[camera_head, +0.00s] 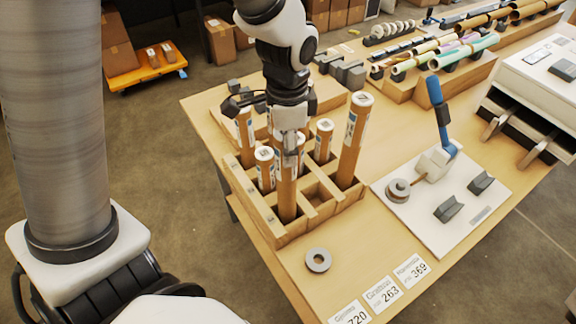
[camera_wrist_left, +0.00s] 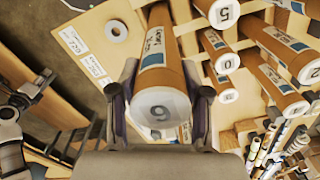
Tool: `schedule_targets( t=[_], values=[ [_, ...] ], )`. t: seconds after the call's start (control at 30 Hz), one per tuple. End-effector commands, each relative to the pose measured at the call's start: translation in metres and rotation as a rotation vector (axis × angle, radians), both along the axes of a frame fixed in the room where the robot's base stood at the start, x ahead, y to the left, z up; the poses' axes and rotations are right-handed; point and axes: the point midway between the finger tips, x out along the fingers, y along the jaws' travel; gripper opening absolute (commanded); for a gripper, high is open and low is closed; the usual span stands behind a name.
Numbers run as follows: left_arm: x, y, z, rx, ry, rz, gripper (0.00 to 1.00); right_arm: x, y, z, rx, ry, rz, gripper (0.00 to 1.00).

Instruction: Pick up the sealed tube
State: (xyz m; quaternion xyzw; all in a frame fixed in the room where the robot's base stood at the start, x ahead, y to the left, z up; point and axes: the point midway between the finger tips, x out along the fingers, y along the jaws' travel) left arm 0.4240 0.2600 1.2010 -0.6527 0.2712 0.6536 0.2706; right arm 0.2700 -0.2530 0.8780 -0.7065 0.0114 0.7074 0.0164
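Several brown cardboard tubes with white end caps stand in a wooden rack (camera_head: 278,236) in the head view. My left gripper (camera_head: 289,148) points down over one of them, the front tube (camera_head: 287,198), whose lower end is in the rack. In the left wrist view this tube (camera_wrist_left: 163,65) has a white cap marked like a 6 or 9. It lies between the two fingers of my left gripper (camera_wrist_left: 160,95); whether they press on it I cannot tell. No frame shows clearly which tube is sealed. What looks like my right gripper (camera_wrist_left: 36,86) is small at the left edge.
A taller tube (camera_head: 354,138) and several shorter ones stand close around the gripper. A grey ring (camera_head: 318,260) and number cards (camera_head: 382,294) lie in front. A white board (camera_head: 440,205) with a blue-handled tool (camera_head: 438,112) is to the right. A laminator (camera_head: 530,90) stands farther right.

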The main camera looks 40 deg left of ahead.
Motion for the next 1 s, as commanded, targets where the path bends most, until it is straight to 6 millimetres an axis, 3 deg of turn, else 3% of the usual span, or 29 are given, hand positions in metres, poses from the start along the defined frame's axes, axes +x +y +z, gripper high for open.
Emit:
schedule_targets(
  t=[0.03,0.1,0.47,0.67,0.77,0.8,1.0],
  values=[
    [0.0,0.0,0.0,0.0,0.0,0.0,0.17,0.0,0.0,0.0,0.0,0.001,0.0,0.4],
    [0.0,0.0,0.0,0.0,0.0,0.0,0.0,0.0,0.0,0.0,0.0,0.001,0.0,0.4],
    [0.001,0.0,0.008,0.0,-0.004,0.0,0.0,0.0,0.0,-0.002,0.0,0.0,0.0,0.4],
    [0.002,0.0,0.053,0.0,-0.01,0.001,0.0,0.0,0.0,-0.012,0.0,0.001,0.0,0.4],
    [0.001,0.0,0.082,0.0,-0.006,0.0,0.0,0.0,0.0,-0.001,0.0,0.001,0.0,0.4],
    [0.001,0.0,0.095,0.001,-0.001,0.0,0.0,0.0,0.0,0.014,0.0,0.001,0.0,0.4],
    [0.001,0.0,0.11,0.001,0.001,0.0,0.0,0.0,0.0,0.035,0.0,0.0,0.0,0.4]
  ],
)
